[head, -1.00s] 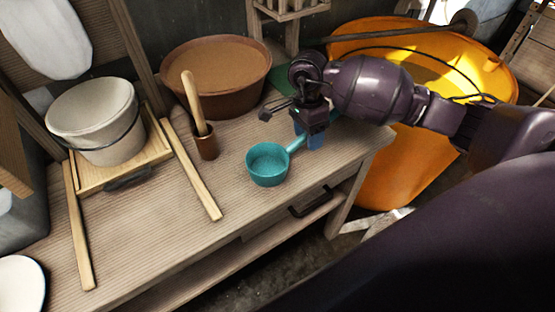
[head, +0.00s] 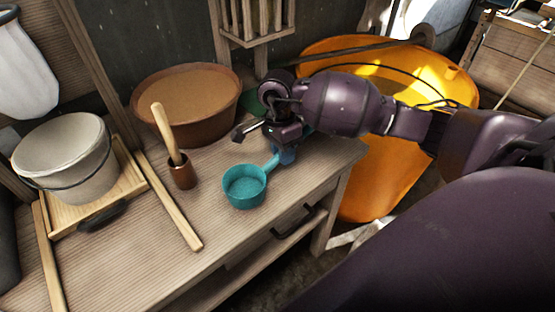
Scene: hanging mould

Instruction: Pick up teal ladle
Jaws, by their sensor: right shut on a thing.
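The teal ladle (head: 245,187) is at the front right part of the wooden table, its round cup facing up and its handle pointing up and right to my right gripper. My right gripper (head: 279,155) is shut on the handle's far end; the fingertips are partly hidden. Whether the cup touches the table or hangs just above it I cannot tell. My left gripper is not in view.
The wooden table (head: 150,270) has a brown basin (head: 190,98), a small brown cup (head: 183,172) with a wooden stick, and a pale bucket (head: 66,155) on a wooden frame. A large orange tub (head: 375,175) stands right of the table. The table front is mostly clear.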

